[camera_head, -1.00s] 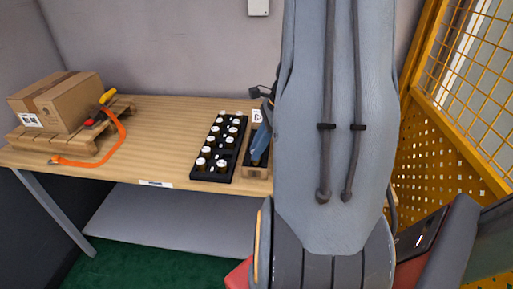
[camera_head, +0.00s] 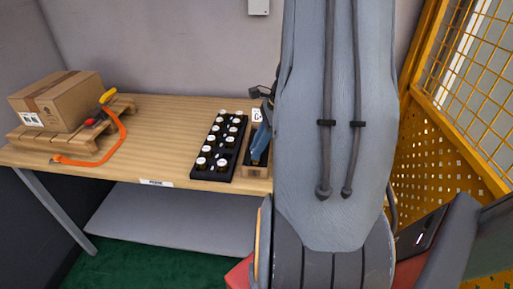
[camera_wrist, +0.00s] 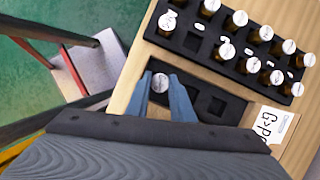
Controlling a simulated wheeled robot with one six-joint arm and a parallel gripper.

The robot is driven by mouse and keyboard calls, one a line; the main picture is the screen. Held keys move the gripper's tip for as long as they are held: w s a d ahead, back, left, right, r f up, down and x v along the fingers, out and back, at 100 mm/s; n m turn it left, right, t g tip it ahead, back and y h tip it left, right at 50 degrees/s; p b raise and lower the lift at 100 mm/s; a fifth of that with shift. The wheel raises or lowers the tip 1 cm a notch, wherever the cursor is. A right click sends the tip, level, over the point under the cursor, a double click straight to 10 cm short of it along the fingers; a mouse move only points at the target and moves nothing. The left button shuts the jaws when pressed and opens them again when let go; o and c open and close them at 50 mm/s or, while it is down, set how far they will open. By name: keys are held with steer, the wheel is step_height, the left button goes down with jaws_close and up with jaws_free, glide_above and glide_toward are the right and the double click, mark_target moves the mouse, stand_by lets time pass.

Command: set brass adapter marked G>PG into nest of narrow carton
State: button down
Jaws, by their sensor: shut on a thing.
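My gripper (camera_wrist: 162,84) is shut on a small round-topped piece, the adapter (camera_wrist: 160,82), between its two blue fingers. Only its pale grey cap shows, and I cannot read a mark on it. It is over the left end of the narrow carton (camera_wrist: 237,111), which has a black insert with square nests. I cannot tell whether the piece is in a nest or just above it. Nests to its right are empty. A white card with "G>P" legible stands at the carton's right end. In the head view the narrow carton (camera_head: 256,172) is partly hidden by my arm.
A black tray (camera_head: 212,175) beside the carton holds several white-capped bottle-like adapters; it also shows in the wrist view (camera_wrist: 198,62). A cardboard box (camera_head: 58,100) on a small pallet and an orange strap (camera_head: 105,150) are at left. The table middle is clear. A yellow mesh fence (camera_head: 450,130) stands right.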

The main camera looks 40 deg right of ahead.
steer(key=shift+f+b, duration=0.4)
steer(key=shift+f, duration=0.5)
steer(key=c, duration=1.5)
jaws_free()
steer(key=shift+o, duration=0.2)
steer(key=b+v, duration=0.1)
steer(key=v, duration=0.7)
steer(key=a+f+n+h, duration=0.1)
steer(key=a+n+h, duration=0.1)
steer(key=a+n, duration=1)
steer(key=a+f+n+g+h, duration=0.1)
steer(key=a+n, duration=1.1)
steer(key=a, duration=0.3)
steer(key=shift+s+a+f+n+h, duration=0.25)
steer(key=shift+a+f+n+h, duration=0.05)
steer(key=shift+a+n+h, duration=0.1)
